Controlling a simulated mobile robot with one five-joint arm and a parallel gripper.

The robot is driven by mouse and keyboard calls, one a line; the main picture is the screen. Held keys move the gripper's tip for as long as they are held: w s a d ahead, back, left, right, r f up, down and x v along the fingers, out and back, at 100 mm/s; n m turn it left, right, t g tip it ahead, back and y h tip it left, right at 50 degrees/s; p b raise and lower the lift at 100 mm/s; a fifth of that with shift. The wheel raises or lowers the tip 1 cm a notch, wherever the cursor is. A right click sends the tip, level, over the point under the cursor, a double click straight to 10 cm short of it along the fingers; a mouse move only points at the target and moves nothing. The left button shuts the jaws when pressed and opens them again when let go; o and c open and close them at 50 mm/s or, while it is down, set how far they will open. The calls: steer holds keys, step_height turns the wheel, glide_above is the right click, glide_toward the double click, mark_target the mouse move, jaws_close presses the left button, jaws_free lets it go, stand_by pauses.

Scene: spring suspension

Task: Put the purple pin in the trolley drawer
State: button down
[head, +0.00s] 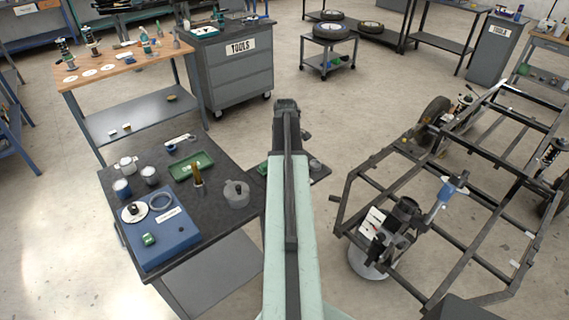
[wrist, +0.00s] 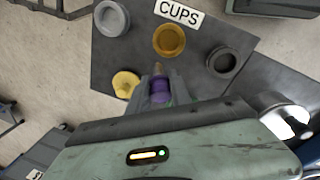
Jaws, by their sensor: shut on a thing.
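The purple pin (wrist: 160,88) shows in the wrist view, upright between the jaws of my gripper (wrist: 159,94). The gripper is shut on it, and a tan tip stands out beyond the jaws. In the head view my arm hides the gripper and pin. A grey wheeled trolley (head: 232,75) with a TOOLS label stands at the back, left of my arm. Its drawer fronts look closed.
The wrist view shows a dark surface with a CUPS label (wrist: 179,15), a yellow cup (wrist: 169,40), a grey cup (wrist: 112,18) and a dark cup (wrist: 222,61). A dark bench (head: 225,160) stands left; a metal frame (head: 440,170) stands right.

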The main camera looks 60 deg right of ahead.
steer(key=shift+w+d+f, duration=0.2)
steer(key=shift+w+d, duration=0.15)
steer(key=shift+d, duration=0.3)
steer(key=f+b, duration=0.3)
steer(key=b, duration=0.1)
steer(key=shift+s+f, duration=0.2)
steer(key=shift+f, duration=0.15)
steer(key=shift+w+a+r, duration=0.2)
steer(key=shift+w+a, duration=0.05)
steer(key=shift+f, duration=0.15)
steer(key=c, duration=1.2)
jaws_free()
steer(key=shift+o, duration=0.2)
steer(key=r+p, duration=0.4)
steer(key=a+r+p, duration=0.1)
steer(key=r+p, duration=0.7)
steer(key=shift+s+a+r+p, duration=0.25)
steer(key=shift+p, duration=0.05)
steer(key=shift+f, duration=0.1)
